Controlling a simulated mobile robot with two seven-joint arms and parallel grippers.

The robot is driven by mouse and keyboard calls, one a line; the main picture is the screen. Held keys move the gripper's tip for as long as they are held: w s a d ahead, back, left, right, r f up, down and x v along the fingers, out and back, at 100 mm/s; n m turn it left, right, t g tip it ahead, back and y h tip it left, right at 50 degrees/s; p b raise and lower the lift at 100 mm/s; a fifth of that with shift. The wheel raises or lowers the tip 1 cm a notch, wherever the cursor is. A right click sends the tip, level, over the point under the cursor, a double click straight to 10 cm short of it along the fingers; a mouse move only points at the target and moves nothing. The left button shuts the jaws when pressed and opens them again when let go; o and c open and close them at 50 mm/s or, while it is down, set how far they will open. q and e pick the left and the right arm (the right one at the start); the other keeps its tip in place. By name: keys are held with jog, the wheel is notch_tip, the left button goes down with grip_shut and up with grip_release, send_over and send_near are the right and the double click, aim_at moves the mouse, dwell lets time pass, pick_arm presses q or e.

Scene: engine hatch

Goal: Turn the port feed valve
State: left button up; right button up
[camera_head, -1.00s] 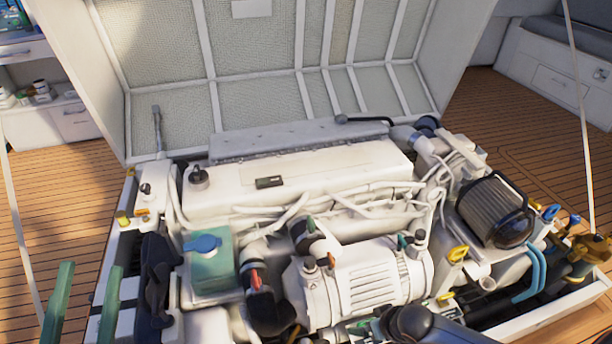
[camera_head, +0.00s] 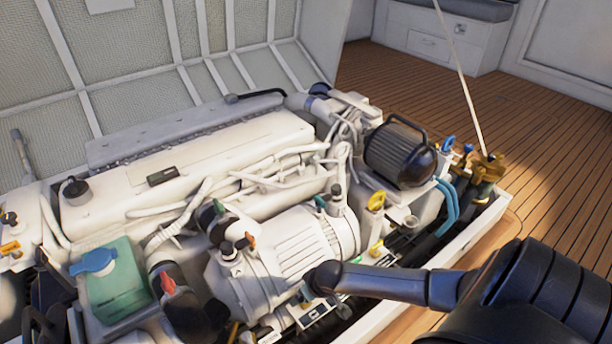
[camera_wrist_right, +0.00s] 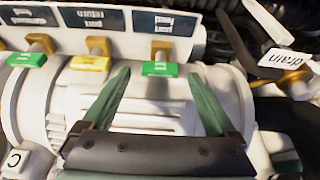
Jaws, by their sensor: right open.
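In the right wrist view, the port feed valve is a small green handle (camera_wrist_right: 159,69) on a brass stem below a dark label (camera_wrist_right: 162,22) that reads "port feed" upside down. My right gripper (camera_wrist_right: 160,76) is open, its two green fingers apart with the handle between their tips in the picture. I cannot tell whether the fingers reach down to the handle's depth. In the head view my right arm (camera_head: 385,284) reaches in from the right over the engine's front edge; its fingers cannot be made out there. My left gripper is not in view.
A yellow handle (camera_wrist_right: 90,64) under the "port return" label and another green handle (camera_wrist_right: 27,60) stand left of the feed valve. A brass valve with a "drain" tag (camera_wrist_right: 282,59) is at right. White engine parts and hoses crowd the bay; a teal tank (camera_head: 112,285) stands left.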

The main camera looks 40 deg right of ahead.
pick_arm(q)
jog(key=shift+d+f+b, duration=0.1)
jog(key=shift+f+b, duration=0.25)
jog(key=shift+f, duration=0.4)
pick_arm(e)
jog(key=shift+x, duration=0.9)
jog(key=c, duration=1.4)
jog(key=shift+o, duration=0.2)
jog(key=shift+r+n+p, duration=0.15)
jog(key=shift+n+p, duration=0.55)
jog(key=shift+p, duration=0.05)
jog(key=shift+d+n+y, duration=0.1)
jog(key=shift+n+y, duration=0.3)
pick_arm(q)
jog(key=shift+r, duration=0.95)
pick_arm(e)
jog(key=shift+f+n+y, duration=0.2)
jog(key=shift+n+y, duration=0.2)
jog(key=shift+n, duration=0.8)
jog(key=o, duration=1.4)
jog(key=shift+c, duration=0.2)
